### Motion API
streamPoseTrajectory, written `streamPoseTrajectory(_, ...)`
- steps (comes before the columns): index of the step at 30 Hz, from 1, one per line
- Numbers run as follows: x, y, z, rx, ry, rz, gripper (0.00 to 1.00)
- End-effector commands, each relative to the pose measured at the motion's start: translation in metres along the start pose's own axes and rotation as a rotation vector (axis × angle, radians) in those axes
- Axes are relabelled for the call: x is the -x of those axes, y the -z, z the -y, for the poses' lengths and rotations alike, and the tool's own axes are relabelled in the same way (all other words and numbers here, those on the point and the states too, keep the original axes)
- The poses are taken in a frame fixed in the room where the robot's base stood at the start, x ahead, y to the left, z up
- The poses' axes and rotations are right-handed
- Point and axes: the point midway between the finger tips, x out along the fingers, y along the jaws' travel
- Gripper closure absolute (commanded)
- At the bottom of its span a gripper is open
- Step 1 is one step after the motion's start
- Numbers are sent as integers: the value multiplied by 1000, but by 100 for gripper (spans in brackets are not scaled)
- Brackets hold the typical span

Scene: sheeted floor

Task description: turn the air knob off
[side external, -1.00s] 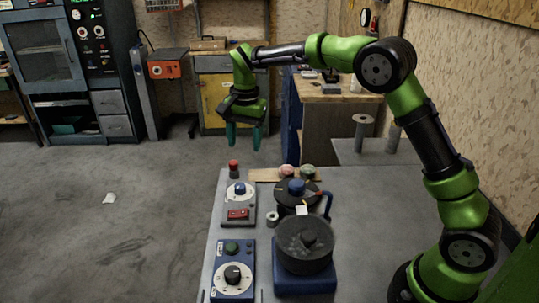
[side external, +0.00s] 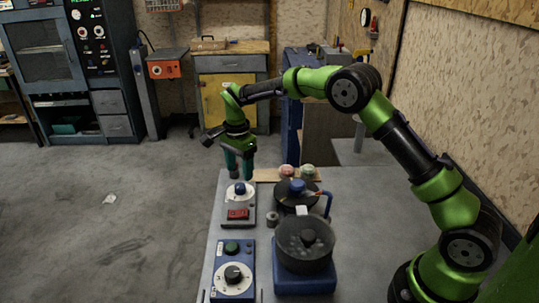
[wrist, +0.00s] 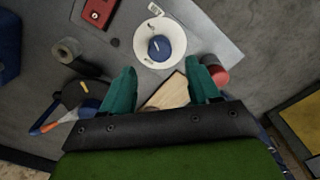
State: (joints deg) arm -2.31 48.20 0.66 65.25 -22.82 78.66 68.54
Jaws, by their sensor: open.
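A grey control panel (side external: 249,215) at the table's far left has a blue knob (side external: 240,188) on a white dial, and a red rocker switch (side external: 238,214). A blue panel (side external: 248,262) nearer the camera has a black knob (side external: 233,273) on a white dial and a green button (side external: 232,247). I cannot read which one is marked air. My gripper (side external: 240,176) is open, pointing down just behind the blue knob. In the wrist view, the blue knob (wrist: 159,48) lies just beyond the open fingers (wrist: 164,68), apparently untouched.
A red cylinder (wrist: 216,72) is close beside one finger. A dark pot (side external: 304,245) sits on a blue base (side external: 305,278) to the right, with a blue-handled pan (side external: 284,199) behind it. A small grey roll (side external: 272,219) stands between. A wooden board (side external: 266,174) lies at the back.

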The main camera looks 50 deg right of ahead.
Motion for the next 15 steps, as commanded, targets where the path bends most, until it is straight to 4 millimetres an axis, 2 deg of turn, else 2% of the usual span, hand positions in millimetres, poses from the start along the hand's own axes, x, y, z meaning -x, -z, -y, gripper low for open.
streamPoseTrajectory(1,-12,0,-1,-1,-5,1,39)
streamPoseTrajectory(6,-38,0,0,0,-2,1,39)
streamPoseTrajectory(10,-50,0,0,-1,-2,0,39)
streamPoseTrajectory(15,-54,0,0,0,0,1,39)
